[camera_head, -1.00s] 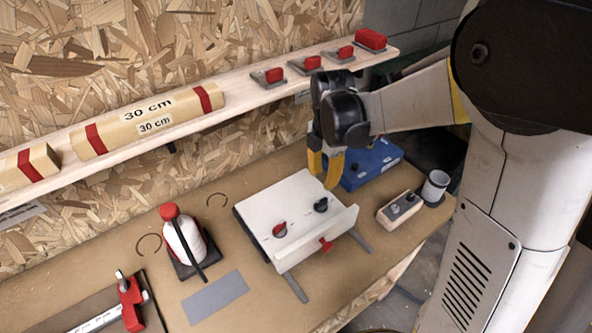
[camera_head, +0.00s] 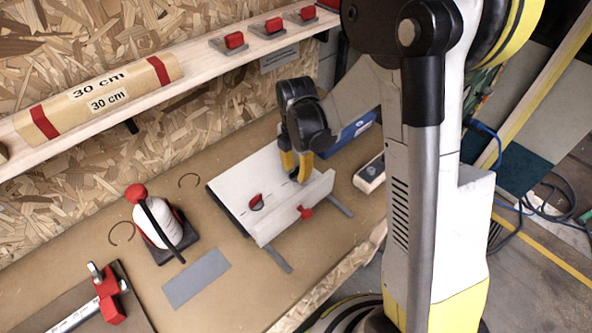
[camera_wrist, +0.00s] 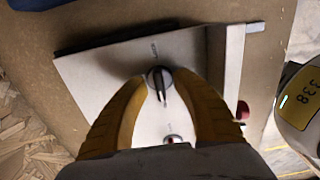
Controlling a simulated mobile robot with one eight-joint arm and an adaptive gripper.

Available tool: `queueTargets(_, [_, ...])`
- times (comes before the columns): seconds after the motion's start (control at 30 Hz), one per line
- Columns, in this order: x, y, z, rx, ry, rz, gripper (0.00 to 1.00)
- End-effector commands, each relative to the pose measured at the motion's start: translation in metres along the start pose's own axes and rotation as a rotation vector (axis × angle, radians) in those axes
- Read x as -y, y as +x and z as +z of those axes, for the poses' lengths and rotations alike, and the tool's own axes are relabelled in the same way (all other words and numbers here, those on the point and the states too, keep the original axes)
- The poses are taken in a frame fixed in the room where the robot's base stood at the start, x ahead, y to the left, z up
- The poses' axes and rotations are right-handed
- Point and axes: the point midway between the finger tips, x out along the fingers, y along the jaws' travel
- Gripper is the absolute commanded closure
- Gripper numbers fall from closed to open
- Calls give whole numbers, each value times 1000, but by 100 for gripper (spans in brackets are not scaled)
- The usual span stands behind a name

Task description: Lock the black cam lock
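The black cam lock (camera_wrist: 160,84) sits on the white panel (camera_wrist: 105,85), seen in the wrist view as a round black base with a narrow raised lever. The lever runs roughly up and down in that picture, slightly tilted. My gripper (camera_wrist: 161,77) is open, with one yellow finger on each side of the lock; I cannot tell whether either finger touches it. In the head view my gripper (camera_head: 295,170) is low over the panel (camera_head: 240,180) and mostly hides the black lock. A red cam lock (camera_head: 256,202) is on the same panel, to the left.
A red knob (camera_head: 305,212) is on the panel's raised front edge. A blue box (camera_head: 352,133) stands behind, and a wooden block (camera_head: 371,172) lies to the right.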

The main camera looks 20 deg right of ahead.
Motion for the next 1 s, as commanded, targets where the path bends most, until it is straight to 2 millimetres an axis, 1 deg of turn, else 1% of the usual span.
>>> queueTargets(0.03, [0,0,0,0,0,0,68])
queueTargets(0.07, [0,0,0,0,0,0,75])
queueTargets(0.1, [0,0,0,0,0,0,87])
queueTargets(0.13, [0,0,0,0,0,0,96])
queueTargets(0.17, [0,0,0,0,0,0,100])
queueTargets(0.57, [0,0,0,0,35,0,100])
queueTargets(0.77, [0,1,0,0,138,0,100])
queueTargets(1.0, [0,1,0,0,344,0,100])
